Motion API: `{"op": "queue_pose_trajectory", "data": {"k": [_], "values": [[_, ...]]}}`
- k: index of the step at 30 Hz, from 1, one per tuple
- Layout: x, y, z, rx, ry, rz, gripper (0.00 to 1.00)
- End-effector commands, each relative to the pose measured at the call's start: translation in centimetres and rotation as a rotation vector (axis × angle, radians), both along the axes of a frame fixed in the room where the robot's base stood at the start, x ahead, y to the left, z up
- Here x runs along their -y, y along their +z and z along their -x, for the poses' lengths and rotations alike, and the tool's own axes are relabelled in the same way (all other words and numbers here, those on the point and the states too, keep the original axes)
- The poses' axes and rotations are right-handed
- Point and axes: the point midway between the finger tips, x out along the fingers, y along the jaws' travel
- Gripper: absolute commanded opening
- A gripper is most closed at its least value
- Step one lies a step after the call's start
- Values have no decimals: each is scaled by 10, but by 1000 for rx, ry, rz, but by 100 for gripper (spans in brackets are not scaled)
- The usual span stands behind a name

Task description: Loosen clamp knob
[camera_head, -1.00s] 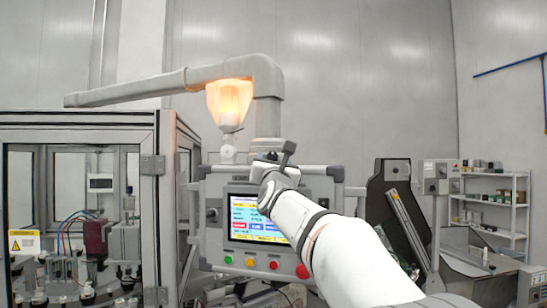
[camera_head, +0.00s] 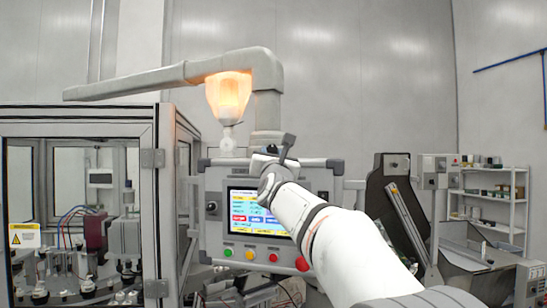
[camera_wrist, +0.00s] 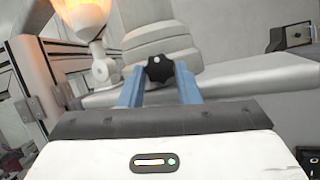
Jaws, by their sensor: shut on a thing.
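The clamp knob (camera_wrist: 159,69) is a black, lobed knob with a light centre dot, in front of the grey support post in the wrist view. My gripper (camera_wrist: 158,76) has its two blue fingers on either side of the knob and is shut on it. In the head view, my gripper (camera_head: 272,160) is at the foot of the thick grey post (camera_head: 267,115), above the control panel's top edge.
The control panel (camera_head: 320,180) with a lit screen and coloured buttons hangs just below my gripper. A glowing orange lamp (camera_head: 228,95) hangs from the overhead arm (camera_head: 130,85) to the upper left. A glass-walled machine cell (camera_head: 80,115) stands at the left. Shelves (camera_head: 500,195) stand far right.

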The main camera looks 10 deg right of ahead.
Motion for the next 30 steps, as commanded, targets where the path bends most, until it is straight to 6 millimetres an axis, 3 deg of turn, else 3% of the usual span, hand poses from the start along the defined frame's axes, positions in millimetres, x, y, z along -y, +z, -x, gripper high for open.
{"op": "queue_pose_trajectory", "data": {"k": [14, 30], "values": [[3, -8, 0, 0, -1, 188, 7], [8, -1, 1, -20, 0, 571, 7]]}}
